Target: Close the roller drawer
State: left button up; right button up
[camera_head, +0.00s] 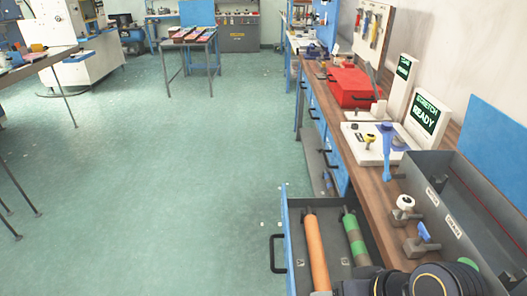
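The roller drawer (289,236) is pulled out from the bench at the lower right, with its blue front facing left and a black handle (278,253) on it. Inside lie an orange roller (316,250) and a green roller (354,238), side by side. Dark rounded parts with yellow rings, apparently my arm, cover the near right part of the drawer. No gripper fingers show in the head view.
The green floor (180,200) left of the drawer is mostly clear.

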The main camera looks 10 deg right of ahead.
aim_at(328, 212)
jog(key=j+z, duration=0.15)
jog(key=z, duration=0.35)
jog(key=j+z, duration=0.15)
jog(key=z, duration=0.3)
